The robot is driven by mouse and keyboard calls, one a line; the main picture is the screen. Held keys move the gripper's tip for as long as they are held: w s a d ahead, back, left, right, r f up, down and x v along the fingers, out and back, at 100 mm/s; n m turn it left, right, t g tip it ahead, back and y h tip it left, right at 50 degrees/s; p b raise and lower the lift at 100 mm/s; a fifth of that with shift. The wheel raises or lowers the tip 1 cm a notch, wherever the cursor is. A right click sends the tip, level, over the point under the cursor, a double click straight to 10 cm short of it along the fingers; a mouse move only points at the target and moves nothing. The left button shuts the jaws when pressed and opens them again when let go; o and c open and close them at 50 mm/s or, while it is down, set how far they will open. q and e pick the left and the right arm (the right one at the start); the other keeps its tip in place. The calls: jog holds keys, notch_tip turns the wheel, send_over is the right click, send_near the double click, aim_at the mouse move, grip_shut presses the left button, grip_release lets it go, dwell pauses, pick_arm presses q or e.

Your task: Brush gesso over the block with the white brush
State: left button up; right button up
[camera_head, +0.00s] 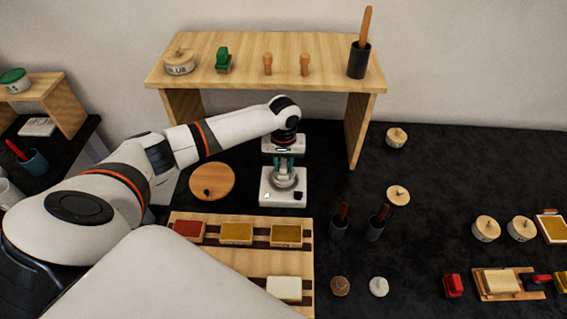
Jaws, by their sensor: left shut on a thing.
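My left gripper (285,168) reaches down from the left arm over a small grey pot (284,184) on a white square device (270,199). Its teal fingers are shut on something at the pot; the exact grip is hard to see. A cream block (284,289) lies on the slatted wooden rack (303,262), partly behind my arm. Another pale block sits on a small wooden tray (522,294) at lower right. I cannot make out a white brush. My right gripper is not in view.
A wooden shelf (330,78) stands behind, with a glue pot (179,62), a green item (222,60), pegs and a dark cup (359,62). A round wooden board (212,182) lies left of the device.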

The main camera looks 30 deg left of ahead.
aim_at(284, 163)
pick_arm(q)
jog(key=shift+r+p, duration=2.45)
jog(key=shift+p, duration=0.5)
jog(key=shift+r, duration=1)
